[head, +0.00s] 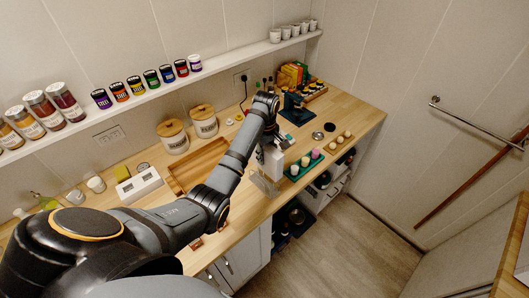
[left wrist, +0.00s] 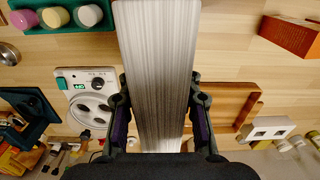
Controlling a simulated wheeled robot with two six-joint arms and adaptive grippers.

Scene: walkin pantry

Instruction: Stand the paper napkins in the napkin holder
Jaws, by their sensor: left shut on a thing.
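The paper napkins (left wrist: 152,75) are a thick white stack, seen edge-on in the left wrist view. My left gripper (left wrist: 158,125) is shut on them, one finger on each side. In the head view the napkins (head: 271,159) hang upright below my left gripper (head: 267,138), over the front part of the counter. A pale grey, see-through-looking piece (head: 264,185) stands just below them at the front edge; it looks like the napkin holder. I cannot tell whether the napkins touch it. In the left wrist view the holder is not visible, perhaps hidden behind the stack. My right gripper is not in view.
A green tray with colored pieces (head: 294,174) is close on the right. A wooden tray (head: 172,184) lies to the left, beside a white two-slot device (head: 140,186). Lidded canisters (head: 203,121) stand behind. An orange box (left wrist: 293,36) shows in the left wrist view.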

